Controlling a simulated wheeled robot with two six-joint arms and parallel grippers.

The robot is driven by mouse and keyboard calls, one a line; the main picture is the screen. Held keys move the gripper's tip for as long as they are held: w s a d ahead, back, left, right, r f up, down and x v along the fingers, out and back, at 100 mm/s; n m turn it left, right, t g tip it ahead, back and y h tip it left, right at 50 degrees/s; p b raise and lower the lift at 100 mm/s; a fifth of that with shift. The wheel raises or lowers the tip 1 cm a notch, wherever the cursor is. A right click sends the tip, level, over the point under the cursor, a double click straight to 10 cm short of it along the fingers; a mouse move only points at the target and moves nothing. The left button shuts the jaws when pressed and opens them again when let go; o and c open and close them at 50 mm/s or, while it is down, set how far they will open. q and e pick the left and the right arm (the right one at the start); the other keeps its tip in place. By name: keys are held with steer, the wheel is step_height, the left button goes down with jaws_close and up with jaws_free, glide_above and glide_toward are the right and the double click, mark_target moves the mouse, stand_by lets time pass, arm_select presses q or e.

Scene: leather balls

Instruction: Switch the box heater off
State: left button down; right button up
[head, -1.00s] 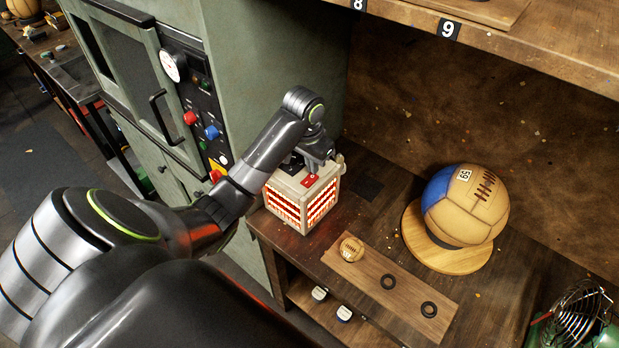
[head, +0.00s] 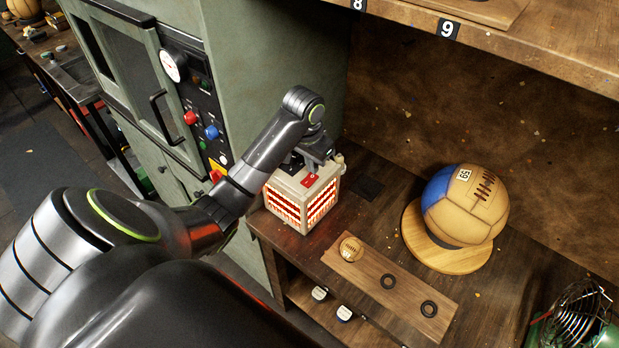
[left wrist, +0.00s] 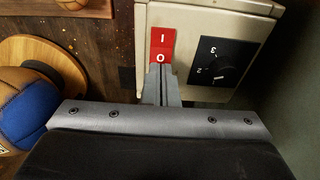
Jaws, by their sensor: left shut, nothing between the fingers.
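The box heater (head: 303,204) is a small cream box with glowing orange-red slats, standing on the bench at the left end. A red rocker switch (head: 309,180) is on its top. In the left wrist view the switch (left wrist: 162,46) is marked I and O, and a black dial (left wrist: 222,62) with numbers sits beside it. My left gripper (left wrist: 161,72) is shut and empty, with its fingertips at the O end of the switch. Whether they touch it I cannot tell. In the head view the left gripper (head: 313,162) is over the heater top. My right gripper is not in view.
A large tan and blue ball (head: 468,205) sits on a round wooden stand (head: 420,240) to the right. A small ball (head: 351,248) and two black rings lie on a wooden board (head: 408,302). A green cabinet (head: 250,70) stands close behind the heater's left side.

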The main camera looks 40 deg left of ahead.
arm_select(q)
steer(key=shift+f, duration=0.9)
stand_by(0.6)
